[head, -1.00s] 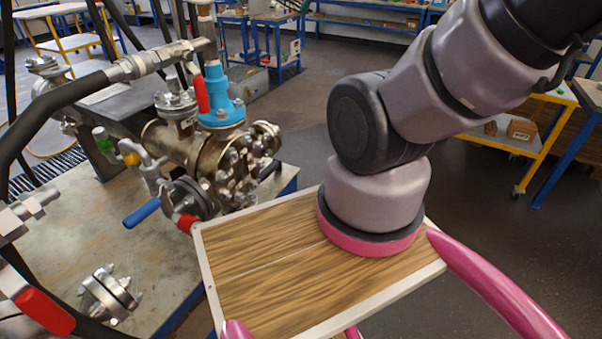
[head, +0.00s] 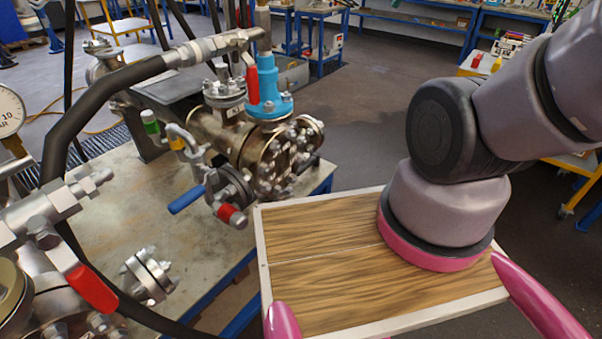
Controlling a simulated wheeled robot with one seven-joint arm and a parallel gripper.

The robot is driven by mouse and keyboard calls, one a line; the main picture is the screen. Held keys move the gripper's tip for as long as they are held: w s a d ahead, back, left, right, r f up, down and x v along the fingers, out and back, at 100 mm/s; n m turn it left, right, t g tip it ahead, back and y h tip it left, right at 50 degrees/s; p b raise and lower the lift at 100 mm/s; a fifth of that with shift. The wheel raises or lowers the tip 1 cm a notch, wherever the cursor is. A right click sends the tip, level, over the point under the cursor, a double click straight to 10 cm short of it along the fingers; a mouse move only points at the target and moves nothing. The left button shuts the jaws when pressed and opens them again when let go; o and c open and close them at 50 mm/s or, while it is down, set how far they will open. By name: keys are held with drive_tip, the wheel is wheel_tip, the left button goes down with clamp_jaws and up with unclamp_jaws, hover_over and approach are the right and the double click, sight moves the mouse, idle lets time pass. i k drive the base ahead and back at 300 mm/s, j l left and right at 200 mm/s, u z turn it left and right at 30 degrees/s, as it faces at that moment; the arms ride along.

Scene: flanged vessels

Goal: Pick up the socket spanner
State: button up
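I cannot pick out a socket spanner in the head view. A metal-topped workbench (head: 105,215) carries a flanged vessel (head: 232,145) with a blue valve body (head: 268,92) on top. A small separate flanged piece (head: 150,278) sits on the bench near its front.
A black hose (head: 65,120) arches over the bench's left side. Red-handled valve fittings (head: 90,288) and a pressure gauge (head: 8,112) stand at the left edge. A blue lever (head: 187,200) sticks out from the vessel. Open dark floor (head: 375,125) lies beyond the bench.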

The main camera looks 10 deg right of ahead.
sight(314, 159)
drive_tip(key=k+l+u, duration=0.75)
drive_tip(key=l+u, duration=0.15)
